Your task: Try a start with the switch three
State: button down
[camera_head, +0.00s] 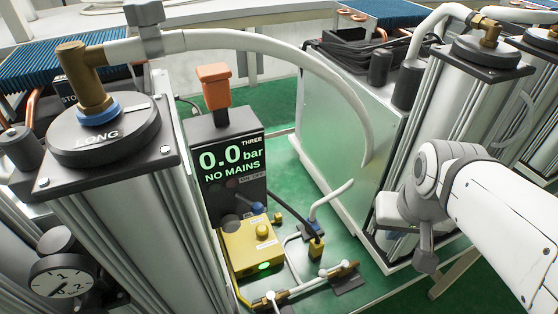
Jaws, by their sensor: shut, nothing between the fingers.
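The black switch unit marked THREE (232,165) stands upright between the metal columns. Its display reads 0.0 bar and NO MAINS in green. A small ON OFF label (252,178) is on its front below the display; the switch position is too small to tell. An orange block (214,86) sits on top of the unit. A yellow box (252,246) with a raised round button (263,231) and a lit green lamp (264,267) is at its foot. My gripper (425,268) is at the right, pointing down, shut and empty, well apart from the unit.
A column marked LONG (97,140) with a hose and a gauge (62,283) stands at left. A metal-sided box (335,135) stands behind right, and another column (478,95) beyond my arm. Tubes and brass fittings (320,280) lie on the green board.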

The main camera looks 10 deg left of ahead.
aim_at(257, 208)
jog(key=z, duration=0.05)
jog(key=k, duration=0.55)
jog(key=u, duration=1.2)
jog(key=i, duration=0.25)
jog(key=u, duration=0.05)
jog(key=k, duration=0.5)
jog(key=z, duration=0.4)
jog(key=i, duration=0.5)
jog(key=u, duration=0.25)
